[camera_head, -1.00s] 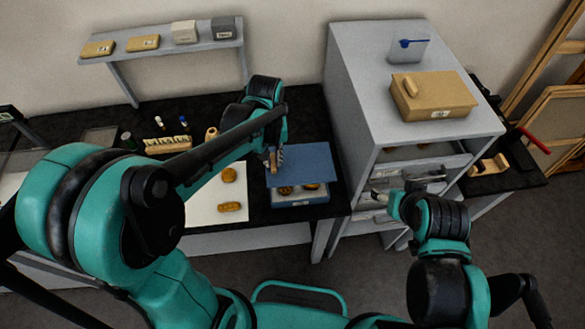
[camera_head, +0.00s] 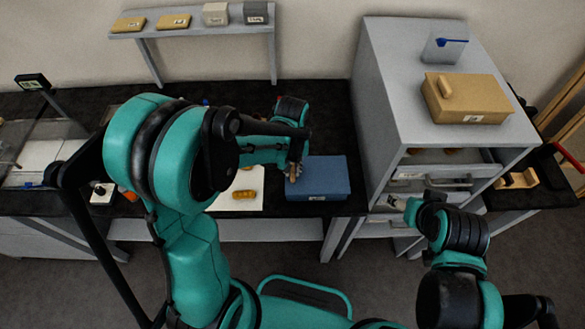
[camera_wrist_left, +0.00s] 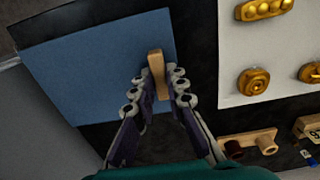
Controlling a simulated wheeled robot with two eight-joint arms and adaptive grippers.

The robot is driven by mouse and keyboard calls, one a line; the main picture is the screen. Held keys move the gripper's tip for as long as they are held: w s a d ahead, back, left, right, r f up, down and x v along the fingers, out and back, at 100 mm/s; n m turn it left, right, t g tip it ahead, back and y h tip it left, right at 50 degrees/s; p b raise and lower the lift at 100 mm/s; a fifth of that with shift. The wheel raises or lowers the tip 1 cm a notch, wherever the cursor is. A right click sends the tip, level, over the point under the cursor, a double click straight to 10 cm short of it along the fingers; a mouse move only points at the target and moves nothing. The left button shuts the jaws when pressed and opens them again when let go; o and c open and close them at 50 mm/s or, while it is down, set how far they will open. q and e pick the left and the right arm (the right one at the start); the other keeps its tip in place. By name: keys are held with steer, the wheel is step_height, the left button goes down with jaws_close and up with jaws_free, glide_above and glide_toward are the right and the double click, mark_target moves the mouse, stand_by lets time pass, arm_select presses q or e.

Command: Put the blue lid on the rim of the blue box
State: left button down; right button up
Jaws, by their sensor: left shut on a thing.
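The blue lid (camera_head: 325,172) lies flat over the blue box (camera_head: 318,197) on the dark bench and hides the box's inside. Only the box's front wall shows below it, and I see no clear gap between them. In the left wrist view the lid (camera_wrist_left: 85,65) has a wooden handle (camera_wrist_left: 156,64) near one edge. My left gripper (camera_head: 293,174) is shut on this handle, with a finger on each side in the wrist view (camera_wrist_left: 160,82). My right gripper (camera_head: 393,204) is by the cabinet drawers, away from the box; its jaws are too small to read.
A white sheet (camera_head: 250,203) with gold pieces (camera_wrist_left: 254,81) lies left of the box. The grey cabinet (camera_head: 380,110) stands close on its right, with a tan box (camera_head: 468,98) on top and a drawer (camera_head: 450,180) pulled out.

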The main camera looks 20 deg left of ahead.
arm_select(q)
steer(key=c, duration=1.5)
jaws_free()
steer(key=shift+c, duration=0.2)
step_height(320, 180, up, 12)
steer(key=p, duration=0.4)
steer(key=s+a+r+m+t, duration=0.1)
steer(key=s+a+r+t, duration=0.1)
steer(key=s, duration=0.3)
steer(key=s+a+r+m+t, duration=0.2)
steer(key=s+r+t, duration=0.1)
steer(key=s+t, duration=0.2)
steer(key=shift+s+a+r, duration=0.15)
steer(key=shift+a+r, duration=0.2)
steer(key=shift+b, duration=0.3)
step_height(320, 180, down, 9)
steer(key=b, duration=0.9)
steer(key=shift+f, duration=0.15)
